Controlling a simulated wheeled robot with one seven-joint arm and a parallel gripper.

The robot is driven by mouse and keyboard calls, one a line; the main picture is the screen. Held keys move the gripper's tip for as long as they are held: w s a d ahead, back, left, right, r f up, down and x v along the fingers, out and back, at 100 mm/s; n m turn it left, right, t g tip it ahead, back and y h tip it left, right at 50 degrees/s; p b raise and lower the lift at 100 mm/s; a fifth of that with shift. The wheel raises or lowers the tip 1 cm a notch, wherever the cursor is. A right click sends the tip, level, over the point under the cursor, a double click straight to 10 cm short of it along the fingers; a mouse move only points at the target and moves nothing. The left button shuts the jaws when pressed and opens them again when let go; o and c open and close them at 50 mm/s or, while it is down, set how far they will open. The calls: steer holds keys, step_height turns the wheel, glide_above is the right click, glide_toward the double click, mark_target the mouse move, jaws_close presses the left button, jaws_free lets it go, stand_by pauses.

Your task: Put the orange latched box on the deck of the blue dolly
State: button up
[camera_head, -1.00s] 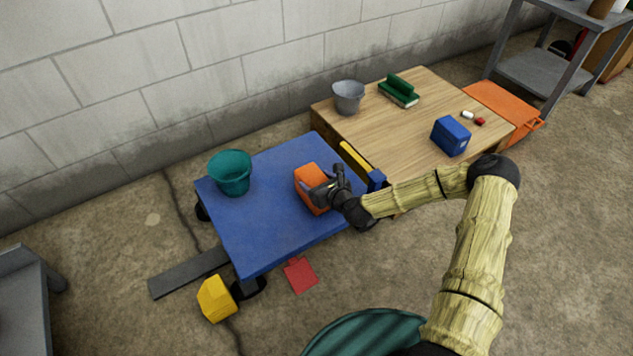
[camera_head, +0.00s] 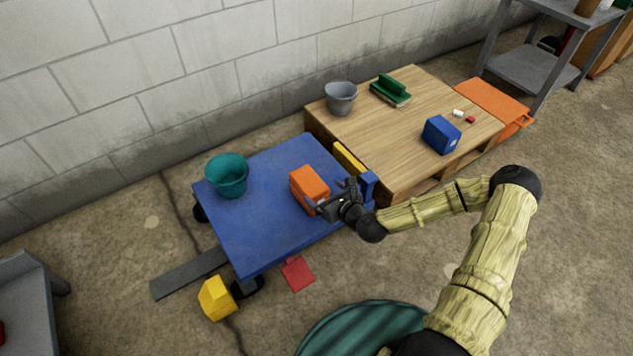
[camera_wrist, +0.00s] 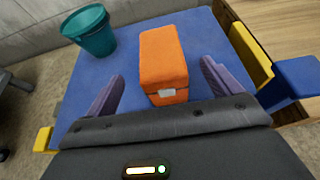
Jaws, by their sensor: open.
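The orange latched box (camera_head: 309,188) rests on the blue deck of the dolly (camera_head: 262,225), toward its right side. In the wrist view the box (camera_wrist: 162,58) stands on the blue deck (camera_wrist: 205,30), with a pale latch on its near face. My gripper (camera_head: 328,197) is open just to the right of the box in the head view. In the wrist view its two purple fingers (camera_wrist: 160,88) are spread wide, one on each side of the box's near end, with gaps between them and the box.
A teal bucket (camera_head: 227,176) stands on the deck's left part. A wooden pallet table (camera_head: 390,130) right of the dolly bears a grey bucket (camera_head: 341,97), a blue box (camera_head: 441,134) and a green item (camera_head: 391,91). A yellow object (camera_head: 217,298) lies on the floor.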

steer(key=p+v, duration=0.1)
steer(key=v, duration=0.3)
steer(key=shift+f, duration=0.1)
stand_by(0.4)
steer(key=s+d+r+n+g+h, duration=0.15)
steer(key=s+n+g, duration=0.25)
steer(key=n, duration=0.5)
steer(key=s+d+r+n+g+h, duration=0.1)
steer(key=s+d+n+g+h, duration=0.2)
steer(key=n, duration=0.5)
steer(key=s+d+r+n+h, duration=0.1)
steer(key=s+d+r+n, duration=0.2)
steer(key=r, duration=0.6)
steer(key=s+d+r+n+g+h, duration=0.1)
steer(key=s+d+r+n+h, duration=0.1)
steer(key=s+r+n, duration=0.5)
step_height(320, 180, up, 3)
steer(key=shift+s+d+f+n+g, duration=0.2)
steer(key=shift+d+f+n+g, duration=0.1)
steer(key=shift+d+n, duration=0.65)
